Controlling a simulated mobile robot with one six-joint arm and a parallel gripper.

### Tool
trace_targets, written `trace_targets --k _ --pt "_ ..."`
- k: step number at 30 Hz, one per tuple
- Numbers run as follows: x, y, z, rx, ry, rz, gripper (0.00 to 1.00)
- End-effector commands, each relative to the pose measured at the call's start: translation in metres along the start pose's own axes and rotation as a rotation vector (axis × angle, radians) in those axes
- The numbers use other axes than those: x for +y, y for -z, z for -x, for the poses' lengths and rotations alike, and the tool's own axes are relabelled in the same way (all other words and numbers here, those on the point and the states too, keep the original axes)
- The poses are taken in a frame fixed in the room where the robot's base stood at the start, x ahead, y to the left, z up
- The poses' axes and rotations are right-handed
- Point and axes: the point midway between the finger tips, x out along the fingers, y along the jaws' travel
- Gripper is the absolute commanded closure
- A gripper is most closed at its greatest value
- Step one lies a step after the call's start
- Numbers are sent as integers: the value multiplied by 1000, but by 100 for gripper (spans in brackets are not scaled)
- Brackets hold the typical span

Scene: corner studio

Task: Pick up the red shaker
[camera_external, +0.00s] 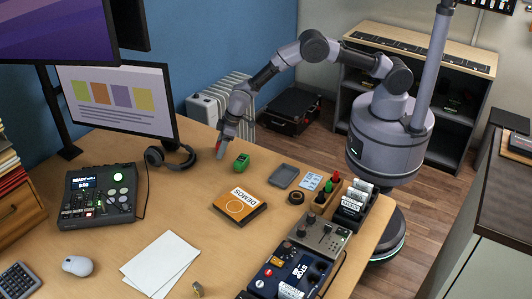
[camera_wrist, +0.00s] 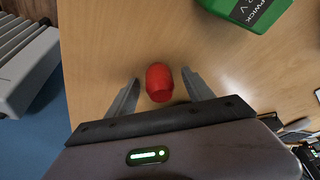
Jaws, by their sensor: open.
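The red shaker (camera_wrist: 159,83) is a small, rounded red object on the wooden desk. In the wrist view it lies between the two spread fingers of my gripper (camera_wrist: 161,78), with a gap on each side. In the external view my gripper (camera_external: 220,153) points down at the far edge of the desk, and only a sliver of red shows by its fingers. The fingers are open and hold nothing.
A green box-like object (camera_external: 241,161) stands just right of my gripper; it also shows in the wrist view (camera_wrist: 247,12). Headphones (camera_external: 169,158) lie to the left. An orange box (camera_external: 239,204) sits nearer the front. A white radiator (camera_external: 207,103) stands beyond the desk edge.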

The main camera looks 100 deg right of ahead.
Motion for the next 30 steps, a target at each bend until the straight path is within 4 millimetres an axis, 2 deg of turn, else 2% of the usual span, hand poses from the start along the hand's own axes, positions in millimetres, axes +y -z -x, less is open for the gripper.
trace_targets --k 4,13,23,30 --pt "0 1 2 0 0 0 42" --pt "0 1 2 0 0 0 100" --pt "0 3 6 1 0 1 100" --pt "0 16 36 2 0 0 100"
